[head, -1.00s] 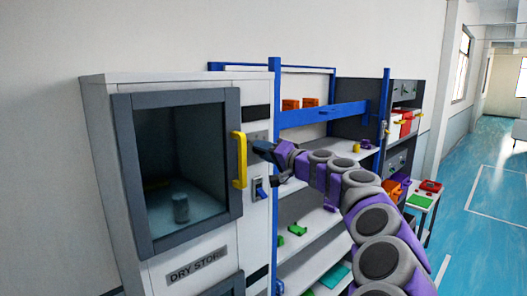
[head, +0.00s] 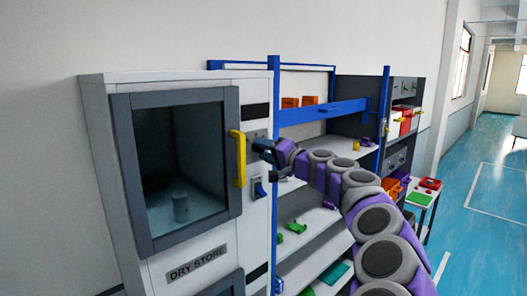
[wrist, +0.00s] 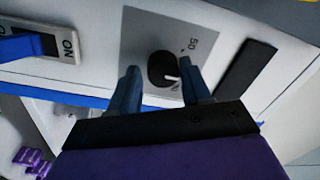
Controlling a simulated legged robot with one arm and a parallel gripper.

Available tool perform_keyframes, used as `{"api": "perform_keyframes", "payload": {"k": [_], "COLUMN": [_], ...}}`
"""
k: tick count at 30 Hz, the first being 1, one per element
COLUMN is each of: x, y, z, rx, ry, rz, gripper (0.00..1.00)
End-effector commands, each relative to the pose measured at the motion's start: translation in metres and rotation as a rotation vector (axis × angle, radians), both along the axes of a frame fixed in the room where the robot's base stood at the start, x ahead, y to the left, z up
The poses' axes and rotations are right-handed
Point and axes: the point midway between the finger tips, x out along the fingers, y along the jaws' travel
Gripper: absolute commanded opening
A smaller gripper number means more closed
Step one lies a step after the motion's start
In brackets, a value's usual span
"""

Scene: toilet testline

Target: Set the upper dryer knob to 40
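In the head view my gripper (head: 262,148) is at the dryer's front, right of the yellow handle (head: 238,158), and hides the knob. The dryer cabinet (head: 200,262) is labelled "DRY STORE".
A blue switch (wrist: 20,46) marked "ON" is left of the knob plate in the wrist view. A black panel (wrist: 245,68) is on its right. Shelving with a blue frame (head: 275,100) stands right of the dryer. The blue floor (head: 480,190) at the right is open.

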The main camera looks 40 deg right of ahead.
Motion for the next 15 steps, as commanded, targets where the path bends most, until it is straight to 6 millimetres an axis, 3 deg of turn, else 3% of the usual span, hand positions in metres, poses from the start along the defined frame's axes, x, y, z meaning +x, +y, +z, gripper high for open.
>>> {"api": "perform_keyframes", "payload": {"k": [4,15], "x": [0.0003,-0.0075], "y": [0.0004,0.0018], "z": [0.0006,0.0011], "rx": [-0.001,-0.002], "ry": [-0.001,-0.002], "rz": [0.0,0.001], "gripper": [0.62,0.62]}}
